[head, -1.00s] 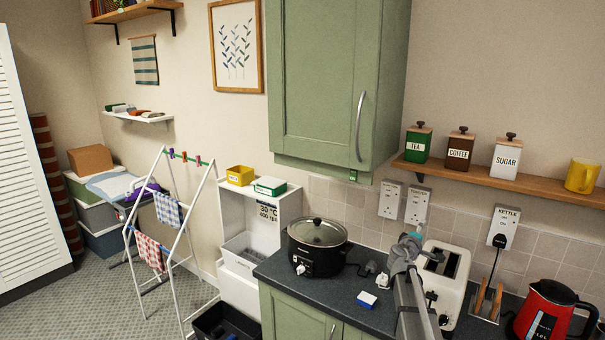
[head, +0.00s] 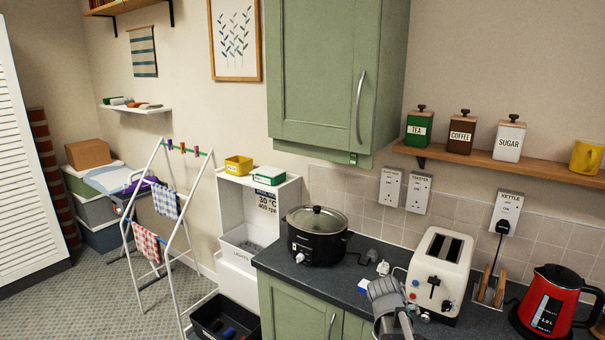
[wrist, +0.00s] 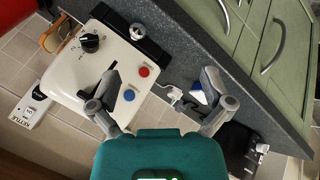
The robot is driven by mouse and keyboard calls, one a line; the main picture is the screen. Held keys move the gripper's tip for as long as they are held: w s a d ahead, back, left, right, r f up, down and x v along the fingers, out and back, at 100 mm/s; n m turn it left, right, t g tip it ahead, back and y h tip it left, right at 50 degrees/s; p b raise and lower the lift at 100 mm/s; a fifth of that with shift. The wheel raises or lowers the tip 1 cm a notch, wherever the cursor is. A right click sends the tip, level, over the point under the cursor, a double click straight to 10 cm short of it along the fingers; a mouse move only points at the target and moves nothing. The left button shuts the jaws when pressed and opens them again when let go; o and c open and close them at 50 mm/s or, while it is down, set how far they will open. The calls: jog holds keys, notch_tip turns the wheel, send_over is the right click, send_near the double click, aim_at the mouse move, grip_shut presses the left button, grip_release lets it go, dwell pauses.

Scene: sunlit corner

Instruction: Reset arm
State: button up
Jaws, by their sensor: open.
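My gripper (wrist: 163,88) is open and empty in the wrist view, its two grey fingers spread wide apart. Its left finger overlaps the cream toaster (wrist: 108,62) in the picture, and its right finger overlaps a small blue-and-white block (wrist: 199,93). I cannot tell how far above the worktop the fingers are. In the head view my grey arm shows at the bottom edge, in front of the worktop and left of the toaster (head: 438,274). The block (head: 363,287) is partly hidden behind the arm there.
The black slow cooker (head: 317,238) stands left on the dark worktop (head: 345,272). The red kettle (head: 548,300) is at right, beside a rack (head: 490,288). The green wall cupboard (head: 318,75) and the canister shelf (head: 500,165) hang above. White plugs and cables lie near the toaster.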

jog(key=s+a+f+g+y+b, duration=0.1)
jog(key=s+a+f+g+y, duration=0.1)
jog(key=s+a, duration=0.4)
jog(key=s+a+f+g+y+b, duration=0.1)
jog(key=s+a+f+g+y, duration=0.1)
jog(key=s, duration=0.5)
jog(key=a+f+y, duration=0.1)
jog(key=a+f, duration=0.1)
jog(key=a, duration=0.1)
jog(key=shift+s+a+f+y+b, duration=0.2)
jog(key=shift+a+f+y+b, duration=0.15)
jog(key=shift+a+y, duration=0.05)
jog(key=shift+d, duration=0.1)
